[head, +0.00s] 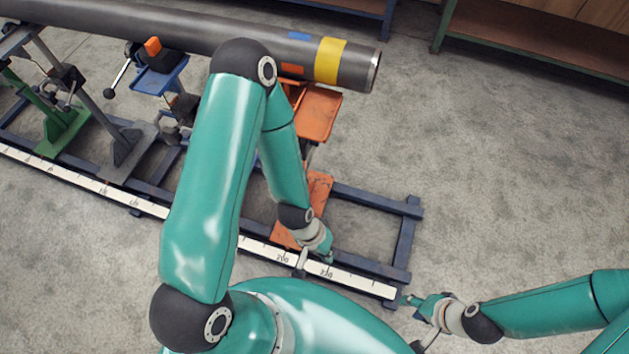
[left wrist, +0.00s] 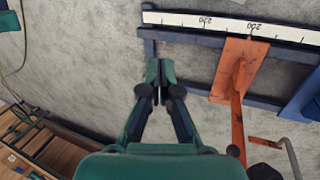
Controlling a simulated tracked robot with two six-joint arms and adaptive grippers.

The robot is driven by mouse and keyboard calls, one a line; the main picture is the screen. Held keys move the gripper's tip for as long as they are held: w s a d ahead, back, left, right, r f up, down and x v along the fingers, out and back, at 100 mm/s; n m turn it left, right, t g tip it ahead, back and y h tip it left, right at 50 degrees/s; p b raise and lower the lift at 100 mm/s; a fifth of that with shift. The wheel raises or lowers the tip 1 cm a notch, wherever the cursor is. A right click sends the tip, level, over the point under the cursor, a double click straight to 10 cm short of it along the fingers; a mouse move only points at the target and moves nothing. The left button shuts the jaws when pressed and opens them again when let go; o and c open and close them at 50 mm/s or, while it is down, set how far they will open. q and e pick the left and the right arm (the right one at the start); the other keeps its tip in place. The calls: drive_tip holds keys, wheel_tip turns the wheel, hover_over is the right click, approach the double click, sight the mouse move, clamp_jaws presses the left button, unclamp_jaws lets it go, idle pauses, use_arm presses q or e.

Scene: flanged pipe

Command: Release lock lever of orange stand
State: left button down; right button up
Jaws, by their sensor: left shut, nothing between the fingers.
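The orange stand (head: 318,112) is under the right end of the grey pipe, its upper part partly hidden by my left arm. Its orange base (head: 318,190) lies on the blue rail frame. In the left wrist view the orange stand (left wrist: 240,68) is right of my left gripper (left wrist: 159,72), which is shut and empty, apart from the stand. A bent grey handle (left wrist: 288,150) and a dark knob show by the stand's post; I cannot tell which is the lock lever. In the head view my left gripper (head: 328,257) is near the white scale. My right gripper (head: 408,300) is by the frame's right corner.
The grey pipe (head: 190,35) with a yellow band spans the top left. A blue stand (head: 160,78) and a green stand (head: 62,130) are further left. The white scale (head: 150,207) runs along the frame. The floor to the right is clear; workbenches stand at the back.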

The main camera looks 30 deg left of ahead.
sight(309, 164)
use_arm(q)
drive_tip(key=w+a+f+m+t+y+b, duration=0.1)
drive_tip(key=w+a+f+m+y+b, duration=0.2)
drive_tip(key=w+m+y+b, duration=0.4)
drive_tip(key=w+a+f+m+t+y+b, duration=0.2)
drive_tip(key=w+m+y+b, duration=0.5)
drive_tip(key=w, duration=0.5)
drive_tip(key=shift+a+f+b, duration=0.55)
drive_tip(key=shift+a+b, duration=0.35)
drive_tip(key=shift+a, duration=0.2)
drive_tip(key=shift+a+f, duration=0.1)
drive_tip(key=b+x, duration=0.2)
drive_tip(key=x, duration=0.8)
drive_tip(key=s+r, duration=0.1)
drive_tip(key=s+a+r, duration=0.1)
drive_tip(key=r, duration=0.1)
drive_tip(key=shift+s+a+r, duration=0.1)
drive_tip(key=shift+s+a, duration=0.05)
drive_tip(key=shift+s, duration=0.15)
